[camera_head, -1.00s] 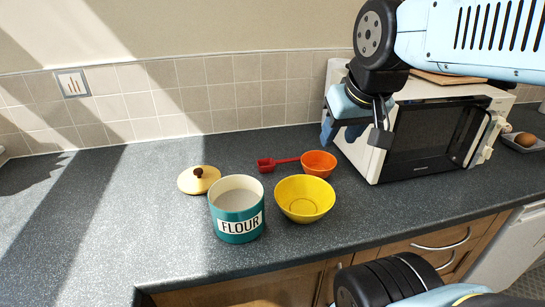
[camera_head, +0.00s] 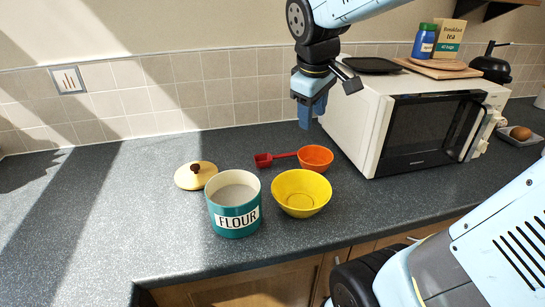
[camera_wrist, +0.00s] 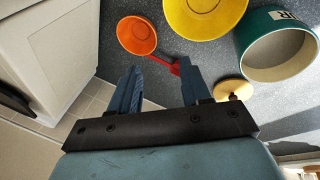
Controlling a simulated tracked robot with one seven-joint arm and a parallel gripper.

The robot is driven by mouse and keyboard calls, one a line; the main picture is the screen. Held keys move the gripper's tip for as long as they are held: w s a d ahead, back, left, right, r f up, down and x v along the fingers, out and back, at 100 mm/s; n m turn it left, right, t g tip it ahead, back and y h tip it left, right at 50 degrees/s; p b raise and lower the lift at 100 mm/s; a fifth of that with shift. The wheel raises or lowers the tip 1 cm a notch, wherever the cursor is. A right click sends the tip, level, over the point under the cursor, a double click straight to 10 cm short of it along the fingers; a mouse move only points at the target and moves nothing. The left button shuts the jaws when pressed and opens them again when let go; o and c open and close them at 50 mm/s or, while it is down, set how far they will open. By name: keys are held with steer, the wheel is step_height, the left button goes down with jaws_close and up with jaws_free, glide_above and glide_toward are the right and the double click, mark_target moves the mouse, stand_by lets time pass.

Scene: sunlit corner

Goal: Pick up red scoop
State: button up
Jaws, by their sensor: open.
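The red scoop (camera_head: 264,159) lies on the dark counter behind the flour canister, its handle running right toward the orange bowl (camera_head: 315,157). In the wrist view a part of the red scoop (camera_wrist: 175,67) shows between the orange bowl (camera_wrist: 137,35) and my right-hand finger, which hides the rest of it. My gripper (camera_head: 308,112) is above the counter, higher than the scoop and to its right, close to the microwave's left side. Its two blue fingers (camera_wrist: 158,88) are apart with nothing held between them.
A yellow bowl (camera_head: 301,204) and a teal flour canister (camera_head: 235,218) stand in front of the scoop. A cream lid (camera_head: 196,182) with a brown knob lies to the left. The white microwave (camera_head: 365,128) stands at the right. The left counter is clear.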

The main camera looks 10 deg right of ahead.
steer(key=w+a+f+n+g+h, duration=0.1)
steer(key=w+f+n, duration=0.1)
steer(key=w+n, duration=0.15)
steer(key=w+a+f+n, duration=0.1)
steer(key=w+f+n, duration=0.1)
steer(key=w, duration=0.3)
steer(key=n+g+h, duration=0.1)
steer(key=n+h, duration=0.1)
steer(key=n, duration=0.3)
glide_toward(288, 154)
steer(key=shift+n, duration=0.25)
steer(key=x, duration=0.4)
steer(key=shift+s+d+r, duration=0.1)
steer(key=shift+d+r, duration=0.05)
steer(key=shift+d, duration=0.2)
steer(key=shift+w+a+x, duration=0.1)
steer(key=shift+x, duration=1.25)
steer(key=shift+w+a+x, duration=0.1)
steer(key=shift+w+x, duration=0.05)
steer(key=shift+x, duration=1.15)
jaws_close()
